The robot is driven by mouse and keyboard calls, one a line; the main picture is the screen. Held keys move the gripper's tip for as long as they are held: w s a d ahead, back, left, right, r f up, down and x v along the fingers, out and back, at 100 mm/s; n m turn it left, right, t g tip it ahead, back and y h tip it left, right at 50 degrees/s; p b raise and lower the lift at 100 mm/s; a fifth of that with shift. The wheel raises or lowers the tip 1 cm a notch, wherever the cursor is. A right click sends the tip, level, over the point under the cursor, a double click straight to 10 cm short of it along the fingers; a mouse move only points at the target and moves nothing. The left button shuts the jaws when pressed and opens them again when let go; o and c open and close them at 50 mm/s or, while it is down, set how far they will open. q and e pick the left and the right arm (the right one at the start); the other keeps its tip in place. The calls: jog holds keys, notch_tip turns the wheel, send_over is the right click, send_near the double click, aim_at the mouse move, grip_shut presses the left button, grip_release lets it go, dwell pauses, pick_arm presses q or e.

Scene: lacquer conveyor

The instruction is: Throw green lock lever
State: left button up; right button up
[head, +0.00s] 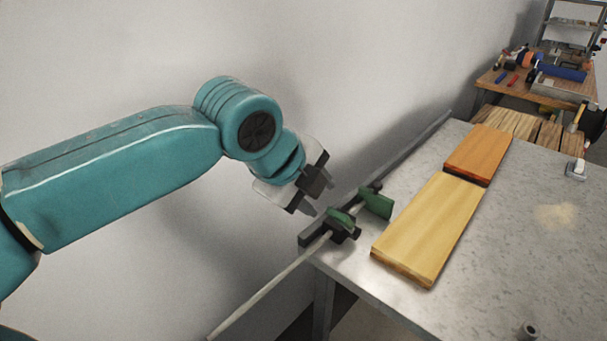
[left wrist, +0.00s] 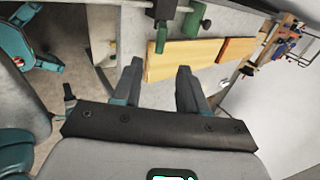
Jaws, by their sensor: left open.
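A dark clamp fixture sits at the near left corner of the metal table, with a pale rod running through it. It carries two green parts: a larger upright green plate (head: 376,203) and a smaller green lever (head: 341,218) nearer the rod. I cannot tell for sure which is the lock lever. In the left wrist view a green lever (left wrist: 161,40) hangs from the fixture just beyond the fingertips. My left gripper (head: 311,190) is open and empty, a little left of and above the fixture; its two fingers (left wrist: 158,70) show apart. My right gripper is out of sight.
A yellow board (head: 430,232) and an orange board (head: 478,152) lie end to end on the grey table (head: 520,250). A pale wall is close behind my left arm. A tool bench (head: 530,85) stands at the back right. The table's right half is mostly clear.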

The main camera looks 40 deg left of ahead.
pick_arm(q)
jog(key=v, duration=0.4)
jog(key=shift+s+r, duration=0.1)
jog(key=shift+r, duration=0.1)
dwell(0.4)
